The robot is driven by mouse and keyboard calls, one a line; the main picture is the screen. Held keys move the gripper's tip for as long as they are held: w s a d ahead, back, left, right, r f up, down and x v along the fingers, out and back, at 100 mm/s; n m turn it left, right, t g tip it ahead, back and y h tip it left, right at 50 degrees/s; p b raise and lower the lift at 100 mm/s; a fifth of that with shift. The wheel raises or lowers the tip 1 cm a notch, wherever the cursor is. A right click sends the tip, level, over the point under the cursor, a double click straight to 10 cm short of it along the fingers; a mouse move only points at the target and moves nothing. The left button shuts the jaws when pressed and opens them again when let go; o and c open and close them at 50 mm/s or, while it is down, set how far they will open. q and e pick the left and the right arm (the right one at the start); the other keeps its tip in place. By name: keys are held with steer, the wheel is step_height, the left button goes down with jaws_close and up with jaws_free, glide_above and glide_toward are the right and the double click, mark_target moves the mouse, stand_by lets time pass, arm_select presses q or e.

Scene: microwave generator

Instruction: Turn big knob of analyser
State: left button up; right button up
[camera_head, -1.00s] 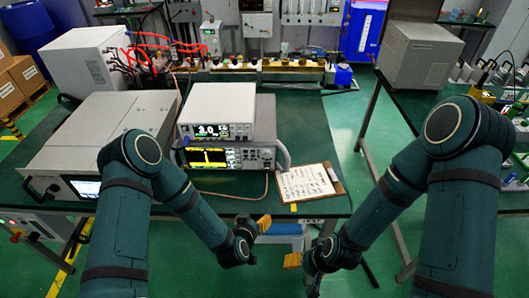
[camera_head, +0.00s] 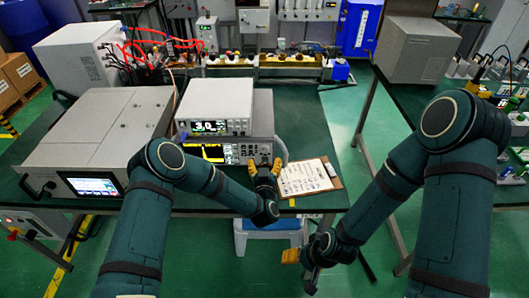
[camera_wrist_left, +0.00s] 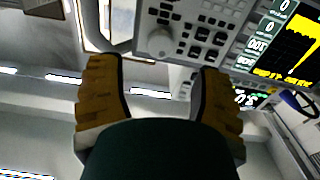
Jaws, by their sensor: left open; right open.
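The analyser (camera_head: 238,152) is the lower instrument of a stack on the table, with a yellow trace on its screen (camera_wrist_left: 286,45). My left gripper (camera_head: 265,167) is at the right end of its front panel, and its fingers hide part of the panel. In the left wrist view the fingers (camera_wrist_left: 158,70) are apart with nothing between them. The round big knob (camera_wrist_left: 159,41) shows just beyond the gap, roughly centred between the fingertips. Any gap in depth is hard to judge. My right gripper (camera_head: 291,257) is open and empty, low in front of the table.
A white power unit (camera_head: 215,98) reading about 3.0 sits on the analyser. A clipboard (camera_head: 308,178) lies to the right on the green table. A large grey unit with a screen (camera_head: 92,187) stands to the left. A stool (camera_head: 268,226) is below the table's front edge.

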mark_target(264, 150)
arm_select(q)
steer(key=shift+w, duration=2.8)
arm_select(e)
steer(key=shift+f, duration=0.15)
arm_select(q)
jaws_close()
steer(key=n+b, duration=0.3)
steer(key=shift+f+b, duration=0.2)
steer(key=shift+b, duration=0.15)
steer(key=shift+n+b, duration=0.3)
steer(key=shift+a+r+n, duration=0.1)
steer(key=shift+r+n, duration=0.1)
steer(key=shift+n, duration=0.2)
arm_select(e)
steer(key=f, duration=0.1)
steer(key=s+f, duration=0.1)
steer(key=f, duration=0.2)
steer(key=shift+s+a+f, duration=0.1)
steer(key=shift+s+a, duration=0.05)
steer(key=shift+s, duration=0.15)
